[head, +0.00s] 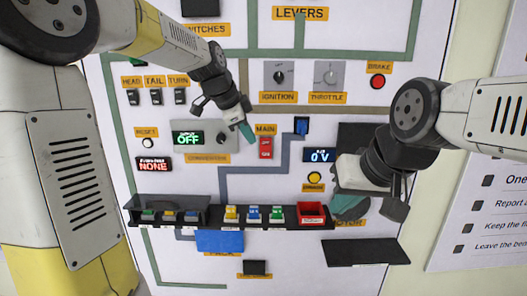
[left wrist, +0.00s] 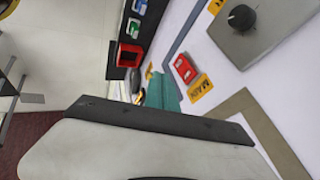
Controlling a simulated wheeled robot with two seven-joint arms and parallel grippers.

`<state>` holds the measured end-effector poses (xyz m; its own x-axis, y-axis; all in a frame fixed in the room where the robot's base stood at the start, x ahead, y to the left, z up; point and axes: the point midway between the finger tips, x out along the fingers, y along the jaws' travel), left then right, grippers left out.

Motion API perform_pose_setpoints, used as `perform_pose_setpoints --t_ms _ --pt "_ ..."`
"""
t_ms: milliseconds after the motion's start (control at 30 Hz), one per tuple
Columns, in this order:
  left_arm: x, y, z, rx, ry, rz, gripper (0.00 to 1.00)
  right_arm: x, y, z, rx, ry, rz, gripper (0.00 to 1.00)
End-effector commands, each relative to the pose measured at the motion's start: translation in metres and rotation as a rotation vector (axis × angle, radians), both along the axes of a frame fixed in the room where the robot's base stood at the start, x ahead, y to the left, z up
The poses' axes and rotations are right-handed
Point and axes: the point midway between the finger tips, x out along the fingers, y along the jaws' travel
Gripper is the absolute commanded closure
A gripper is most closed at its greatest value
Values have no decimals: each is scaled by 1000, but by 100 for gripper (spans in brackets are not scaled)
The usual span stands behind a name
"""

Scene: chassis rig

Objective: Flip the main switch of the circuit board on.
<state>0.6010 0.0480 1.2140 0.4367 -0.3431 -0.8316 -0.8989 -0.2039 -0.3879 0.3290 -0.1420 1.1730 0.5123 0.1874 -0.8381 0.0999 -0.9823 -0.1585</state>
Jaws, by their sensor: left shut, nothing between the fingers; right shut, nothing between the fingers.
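The main switch (head: 265,148) is a small red rocker under the orange MAIN label (head: 265,130) on the white board. It also shows in the left wrist view (left wrist: 184,69), beside its label (left wrist: 200,87). My left gripper (head: 247,132) is shut and empty, its teal fingertips just up and left of the switch, apart from it in the picture. The teal fingertips (left wrist: 163,92) show near the switch in the left wrist view. My right gripper (head: 350,205) is shut and empty in front of the board's lower right, over part of the MOTOR label.
Ignition (head: 279,74) and throttle (head: 328,75) knobs sit above. A black ledge (head: 180,222) below holds several coloured blocks and a red bin (head: 312,214). A display (head: 187,139) reads OFF; another (head: 319,155) reads 0 V. A black shelf (head: 365,252) juts out lower right.

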Motion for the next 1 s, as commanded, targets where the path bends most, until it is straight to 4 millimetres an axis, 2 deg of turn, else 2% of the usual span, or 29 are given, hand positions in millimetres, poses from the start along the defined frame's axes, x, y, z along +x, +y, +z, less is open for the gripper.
perform_pose_setpoints --t_ms 100,433,567,667,1000 --pt "8 -2 -1 4 -11 -31 100 0 0 0 0 0 0 100" --pt "8 -3 -1 6 -12 -35 100 0 0 0 0 0 0 100" --pt "11 -5 -7 6 -12 -35 100 0 0 0 0 0 0 100" --pt "16 -10 -20 6 -8 -37 100 0 0 0 0 0 0 100" --pt "47 -36 -79 5 -7 -38 100 0 0 0 0 0 0 100"
